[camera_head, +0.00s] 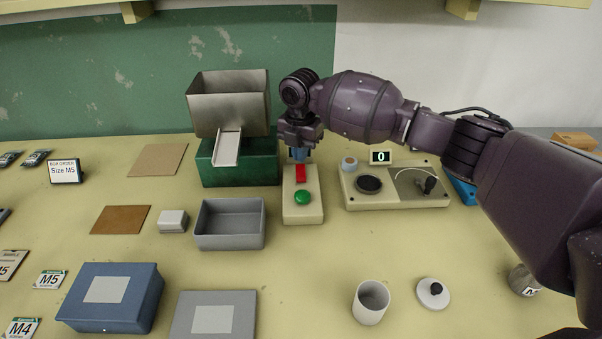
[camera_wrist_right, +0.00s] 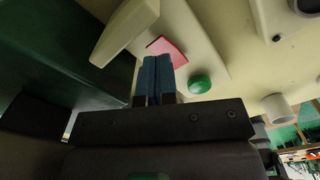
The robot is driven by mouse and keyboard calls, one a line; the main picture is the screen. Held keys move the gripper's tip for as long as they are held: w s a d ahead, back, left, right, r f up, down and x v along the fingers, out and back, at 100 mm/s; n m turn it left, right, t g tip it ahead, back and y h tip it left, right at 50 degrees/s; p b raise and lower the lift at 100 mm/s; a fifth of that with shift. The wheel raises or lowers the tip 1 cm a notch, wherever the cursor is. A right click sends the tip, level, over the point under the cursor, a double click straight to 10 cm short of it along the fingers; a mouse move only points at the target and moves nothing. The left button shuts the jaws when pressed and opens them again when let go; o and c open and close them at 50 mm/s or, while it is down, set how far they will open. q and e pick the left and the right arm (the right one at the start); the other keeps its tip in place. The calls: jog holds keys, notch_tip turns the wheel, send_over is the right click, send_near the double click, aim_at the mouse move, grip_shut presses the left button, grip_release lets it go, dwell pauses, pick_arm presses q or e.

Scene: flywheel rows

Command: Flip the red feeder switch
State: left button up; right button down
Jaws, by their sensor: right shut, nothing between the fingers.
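The red feeder switch (camera_head: 300,174) sits on a cream control box (camera_head: 302,214), with a green round button (camera_head: 303,198) in front of it. My right gripper (camera_head: 299,155) is shut and empty, pointing down right at the switch's back end. In the right wrist view the blue fingertips (camera_wrist_right: 157,72) are together beside the red switch (camera_wrist_right: 168,48); whether they touch it I cannot tell. The green button (camera_wrist_right: 200,84) also shows there. The feeder, a metal hopper (camera_head: 228,103) with a chute on a green base (camera_head: 237,172), stands left of the box. My left gripper is not in view.
A grey bin (camera_head: 230,224) stands below the chute. A scale panel (camera_head: 394,187) with a display reading 0 is to the right. A white cup (camera_head: 371,302) and a lid (camera_head: 433,293) stand at the front. Blue (camera_head: 112,297) and grey (camera_head: 213,315) boxes lie front left.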

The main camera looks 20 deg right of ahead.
aim_at(301, 167)
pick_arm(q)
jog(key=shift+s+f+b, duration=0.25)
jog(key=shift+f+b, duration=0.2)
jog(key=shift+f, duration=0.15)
pick_arm(e)
jog(key=shift+f, duration=1.6)
dwell(0.6)
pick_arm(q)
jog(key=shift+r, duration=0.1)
pick_arm(e)
jog(key=shift+r, duration=0.15)
jog(key=shift+r+p, duration=0.3)
jog(key=shift+r, duration=0.15)
jog(key=shift+r+p, duration=1.4)
jog(key=shift+r, duration=1.65)
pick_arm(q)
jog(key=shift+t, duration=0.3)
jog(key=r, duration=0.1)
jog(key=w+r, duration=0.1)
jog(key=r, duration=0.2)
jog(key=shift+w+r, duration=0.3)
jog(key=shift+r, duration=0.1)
pick_arm(e)
jog(key=shift+f, duration=0.1)
jog(key=shift+s, duration=0.1)
